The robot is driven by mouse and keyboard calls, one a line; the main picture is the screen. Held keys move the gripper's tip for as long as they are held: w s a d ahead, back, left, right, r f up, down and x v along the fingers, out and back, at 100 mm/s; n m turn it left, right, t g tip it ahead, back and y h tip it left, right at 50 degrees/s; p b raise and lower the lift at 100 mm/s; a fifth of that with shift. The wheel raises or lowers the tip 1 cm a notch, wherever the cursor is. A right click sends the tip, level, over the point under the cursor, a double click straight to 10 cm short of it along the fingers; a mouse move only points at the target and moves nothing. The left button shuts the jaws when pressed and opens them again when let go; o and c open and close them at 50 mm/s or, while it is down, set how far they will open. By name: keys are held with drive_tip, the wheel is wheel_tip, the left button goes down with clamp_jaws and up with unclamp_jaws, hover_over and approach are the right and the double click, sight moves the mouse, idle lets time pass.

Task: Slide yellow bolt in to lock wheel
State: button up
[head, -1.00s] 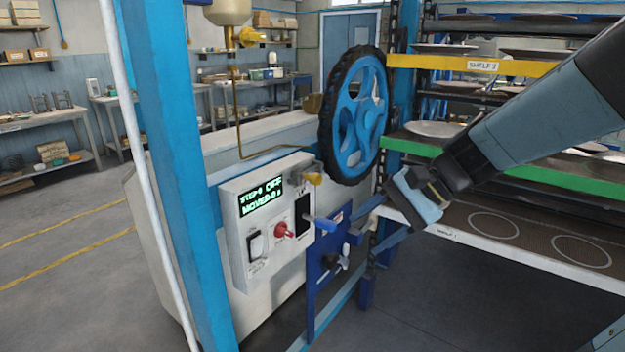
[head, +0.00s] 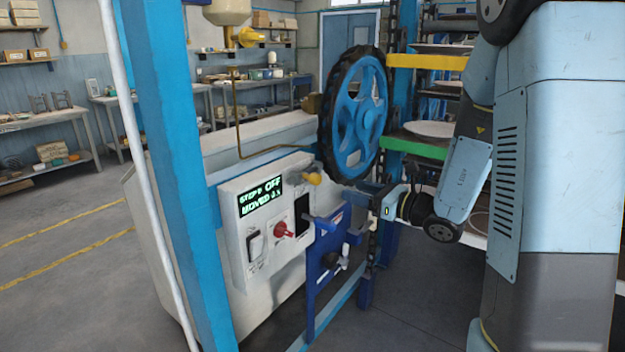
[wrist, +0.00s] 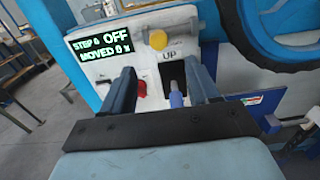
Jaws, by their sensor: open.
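The yellow bolt (head: 312,178) shows as a rounded yellow knob at the top right of the white control box, beside the lower left of the wheel. It also shows in the wrist view (wrist: 158,40), just beyond the fingertips. The big wheel (head: 356,115) has blue spokes and a black toothed rim. My gripper (head: 352,210) is open in front of the box, right of and lower than the bolt in the head view. In the wrist view its two dark fingers (wrist: 160,66) spread apart, pointing at the panel. Nothing is gripped.
A lever with a blue-grey handle (wrist: 176,98) sticks out of the black slot below "UP", between the fingers in the wrist view. A red knob (head: 282,230) and a white switch (head: 255,246) sit left. The display (head: 260,196) reads OFF. Plate shelves (head: 425,150) stand right.

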sight(321, 179)
drive_tip(key=x, duration=1.3)
drive_tip(key=shift+w+a, duration=0.1)
drive_tip(key=shift+a, duration=0.05)
clamp_jaws()
idle(0.3)
